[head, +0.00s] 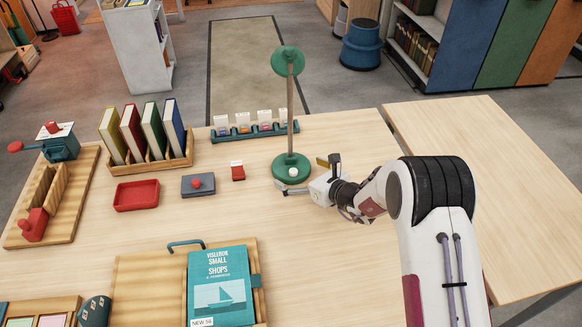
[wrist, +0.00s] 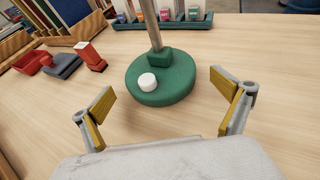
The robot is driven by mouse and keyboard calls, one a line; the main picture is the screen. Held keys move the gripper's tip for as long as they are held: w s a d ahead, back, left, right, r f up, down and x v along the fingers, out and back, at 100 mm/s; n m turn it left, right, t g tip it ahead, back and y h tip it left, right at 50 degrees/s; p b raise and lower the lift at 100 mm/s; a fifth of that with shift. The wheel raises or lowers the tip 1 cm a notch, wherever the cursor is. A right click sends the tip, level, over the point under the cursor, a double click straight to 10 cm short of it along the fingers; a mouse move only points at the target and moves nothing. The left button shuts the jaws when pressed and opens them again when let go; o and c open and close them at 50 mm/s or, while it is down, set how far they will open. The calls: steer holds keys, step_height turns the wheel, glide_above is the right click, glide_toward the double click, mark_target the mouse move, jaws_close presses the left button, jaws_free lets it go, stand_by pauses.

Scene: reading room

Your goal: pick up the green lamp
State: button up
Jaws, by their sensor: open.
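The green lamp stands upright on the table, with a round green base (head: 291,170), a thin brown-grey pole and a green round head (head: 288,61) at the top. A white knob sits on the base. In the wrist view the green lamp base (wrist: 165,83) lies just beyond the fingertips, and the pole rises out of the top of the picture. My gripper (head: 310,174) is at the right of the base in the head view. In the wrist view my gripper (wrist: 163,97) is open, with yellow-padded fingers apart and nothing between them.
A teal rack (head: 255,132) with small cards stands behind the lamp. A red stamp (head: 238,171), a grey pad (head: 198,186) and a red tray (head: 136,195) lie left of it. A book (head: 220,285) lies in front. The table right of my gripper is clear.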

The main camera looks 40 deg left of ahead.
steer(key=shift+w+a+f, duration=0.15)
steer(key=shift+a+f, duration=0.2)
steer(key=shift+a, duration=0.3)
